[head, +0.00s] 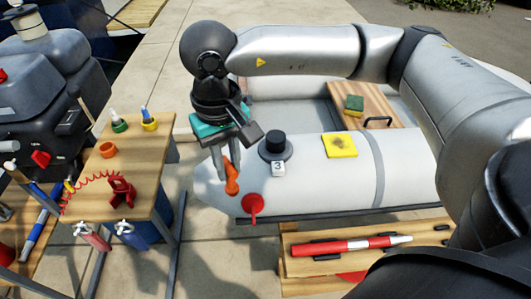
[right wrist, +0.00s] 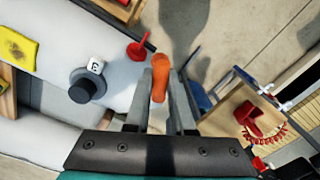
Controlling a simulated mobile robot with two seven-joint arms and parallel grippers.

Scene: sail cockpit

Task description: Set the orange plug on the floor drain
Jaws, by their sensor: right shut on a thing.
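My right gripper (head: 226,168) points down, shut on the orange plug (head: 232,180), beside the rounded end of the grey inflatable boat. The plug hangs below the fingertips; in the right wrist view, the plug (right wrist: 160,72) shows between the two fingers. I cannot make out a floor drain in either view. My left gripper is not in view.
A wooden table (head: 140,185) with bottles and a red tool (head: 121,190) stands left. Paved floor between is partly clear.

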